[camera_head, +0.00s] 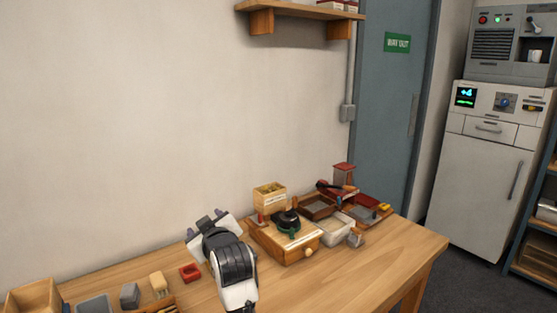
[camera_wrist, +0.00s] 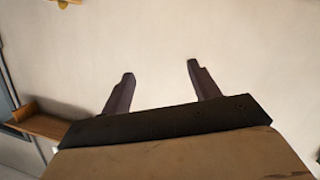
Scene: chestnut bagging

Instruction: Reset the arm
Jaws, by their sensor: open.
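My gripper (camera_head: 205,220) is raised above the wooden table, left of the middle, with its fingers turned toward the wall. It also shows in the wrist view (camera_wrist: 160,78), where its two dark fingers stand wide apart with only the pale wall between them. It is open and empty. In the head view my arm hides part of the table top around it.
A wooden box with a black device (camera_head: 286,222) stands right of my gripper, with a crate of chestnuts (camera_head: 270,203) behind it. A pale tray (camera_head: 334,233) lies further right. A red block (camera_head: 190,273) is left of my arm. The table's front right is clear.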

